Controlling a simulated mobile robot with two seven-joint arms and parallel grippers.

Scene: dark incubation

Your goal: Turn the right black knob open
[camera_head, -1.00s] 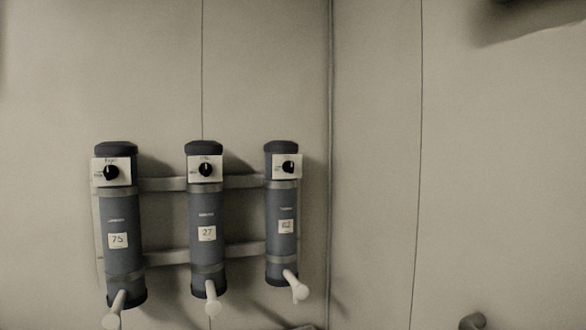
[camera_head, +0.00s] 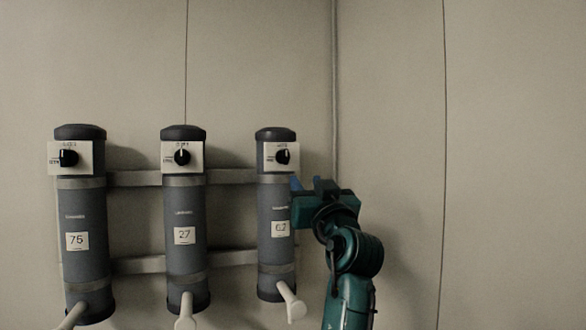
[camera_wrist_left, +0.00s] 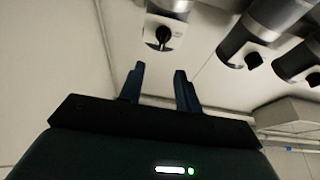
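The right black knob (camera_head: 283,157) sits on a white plate near the top of the right grey cylinder (camera_head: 275,200), labelled 62. In the left wrist view the nearest black knob (camera_wrist_left: 163,35) lies beyond the fingertips, on its white plate. My left gripper (camera_head: 311,186) is just right of and below the right knob in the head view. Its two blue fingers, seen in the left wrist view (camera_wrist_left: 159,80), are apart with nothing between them. The gripper does not touch the knob. My right gripper is not in view.
Two similar cylinders, labelled 27 (camera_head: 185,210) and 75 (camera_head: 84,210), stand to the left with their own knobs. Metal rails (camera_head: 138,178) link the cylinders along the wall. White handles (camera_head: 291,304) stick out at the bottoms. The wall panels at right (camera_head: 400,120) are clear.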

